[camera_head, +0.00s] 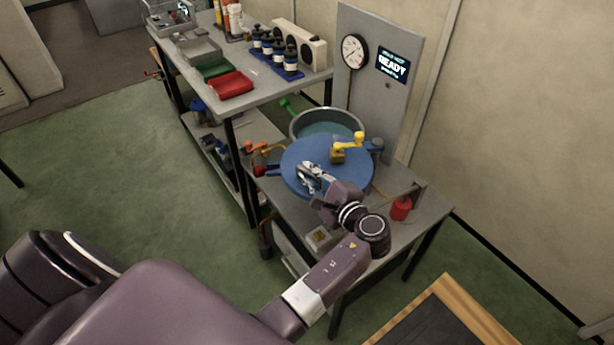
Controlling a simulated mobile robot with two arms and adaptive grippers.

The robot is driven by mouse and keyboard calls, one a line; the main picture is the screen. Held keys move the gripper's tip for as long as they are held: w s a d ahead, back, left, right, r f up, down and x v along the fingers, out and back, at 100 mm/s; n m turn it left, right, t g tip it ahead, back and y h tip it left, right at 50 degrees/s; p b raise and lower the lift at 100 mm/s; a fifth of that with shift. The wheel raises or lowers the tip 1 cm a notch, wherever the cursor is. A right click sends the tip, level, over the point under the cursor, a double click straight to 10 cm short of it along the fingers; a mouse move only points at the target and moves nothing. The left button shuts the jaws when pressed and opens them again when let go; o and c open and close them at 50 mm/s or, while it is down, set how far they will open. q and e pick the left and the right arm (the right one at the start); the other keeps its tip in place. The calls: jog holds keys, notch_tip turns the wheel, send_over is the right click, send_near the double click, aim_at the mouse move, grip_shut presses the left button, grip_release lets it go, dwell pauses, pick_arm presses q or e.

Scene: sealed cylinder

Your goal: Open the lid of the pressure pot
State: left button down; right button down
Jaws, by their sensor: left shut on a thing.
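The pressure pot (359,123) is a grey round vessel with a teal inside, standing on the grey bench below the gauge panel. Its blue round lid (297,153) lies nearer to me than the pot's rim, overlapping its front, so the back of the opening shows uncovered. A yellow handle-like fitting (346,145) stands at the lid's right rear. My left gripper (311,175) is over the near part of the lid, shut on a part of it that the fingers mostly hide. My right gripper is not in view.
A panel with a round gauge (354,51) and a lit screen reading READY (392,66) stands behind the pot. A red cylinder (401,208) stands on the bench at right. A shelf (262,93) at left bears red and green trays and bottles. Green floor is clear at left.

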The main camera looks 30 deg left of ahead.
pick_arm(q)
jog(key=shift+d+r, duration=0.25)
jog(key=shift+d, duration=0.1)
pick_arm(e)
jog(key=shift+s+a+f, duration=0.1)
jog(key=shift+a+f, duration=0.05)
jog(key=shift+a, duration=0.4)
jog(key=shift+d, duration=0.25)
pick_arm(q)
jog(key=c, duration=2.2)
grip_release()
jog(key=shift+o, duration=1.2)
jog(key=shift+w+f+g, duration=0.1)
jog(key=shift+f+g, duration=0.15)
jog(key=shift+g, duration=0.05)
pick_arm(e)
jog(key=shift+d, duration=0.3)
